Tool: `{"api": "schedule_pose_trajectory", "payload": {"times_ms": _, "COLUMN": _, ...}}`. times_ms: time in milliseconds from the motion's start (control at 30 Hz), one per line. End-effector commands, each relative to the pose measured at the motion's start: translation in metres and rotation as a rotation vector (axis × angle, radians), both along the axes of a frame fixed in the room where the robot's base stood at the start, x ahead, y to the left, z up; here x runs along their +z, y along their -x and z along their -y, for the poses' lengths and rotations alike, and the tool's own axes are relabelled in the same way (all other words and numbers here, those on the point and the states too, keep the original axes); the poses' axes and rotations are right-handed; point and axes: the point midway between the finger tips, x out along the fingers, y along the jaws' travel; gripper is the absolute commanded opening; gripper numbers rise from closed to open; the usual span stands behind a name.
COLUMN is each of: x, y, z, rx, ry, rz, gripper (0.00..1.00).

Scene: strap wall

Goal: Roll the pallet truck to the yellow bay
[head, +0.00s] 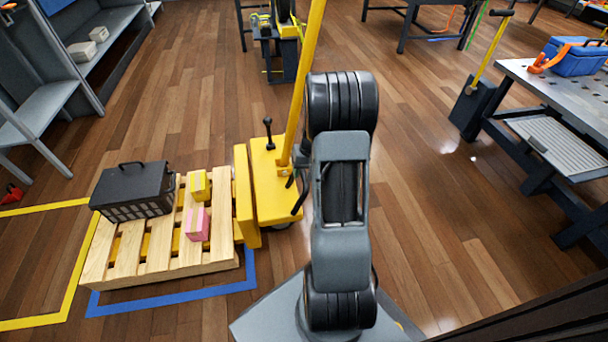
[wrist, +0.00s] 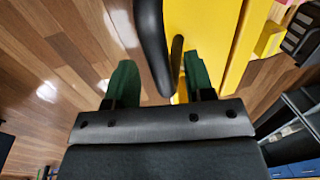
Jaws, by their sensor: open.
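The yellow pallet truck (head: 272,185) stands left of my arm, with its mast rising up and its forks under a wooden pallet (head: 105,250). The pallet lies partly over a blue floor outline (head: 180,298). The yellow bay, marked by a yellow floor line (head: 72,275), is to the left of the pallet. In the wrist view my gripper (wrist: 160,82) is open, with green fingers either side of a black bar (wrist: 150,40) by the yellow truck body (wrist: 205,40). I cannot tell whether the fingers touch the bar. In the head view my arm hides the gripper.
A dark crate (head: 133,190), a yellow block (head: 201,185) and a pink block (head: 198,224) ride on the pallet. Grey shelving (head: 50,110) stands at the left and a workbench (head: 555,95) at the right. The floor between is mostly clear.

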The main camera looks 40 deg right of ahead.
Motion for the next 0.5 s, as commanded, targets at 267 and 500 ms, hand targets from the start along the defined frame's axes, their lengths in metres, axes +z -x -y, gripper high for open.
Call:
{"api": "schedule_pose_trajectory", "payload": {"times_ms": 267, "x": -0.0047, "y": -0.0004, "z": -0.0009, "rx": 0.0, "ry": 0.0, "rz": 0.0, "gripper": 0.48}}
{"api": "schedule_pose_trajectory", "payload": {"times_ms": 500, "x": -0.0044, "y": -0.0004, "z": -0.0008, "rx": 0.0, "ry": 0.0, "rz": 0.0, "gripper": 0.38}}
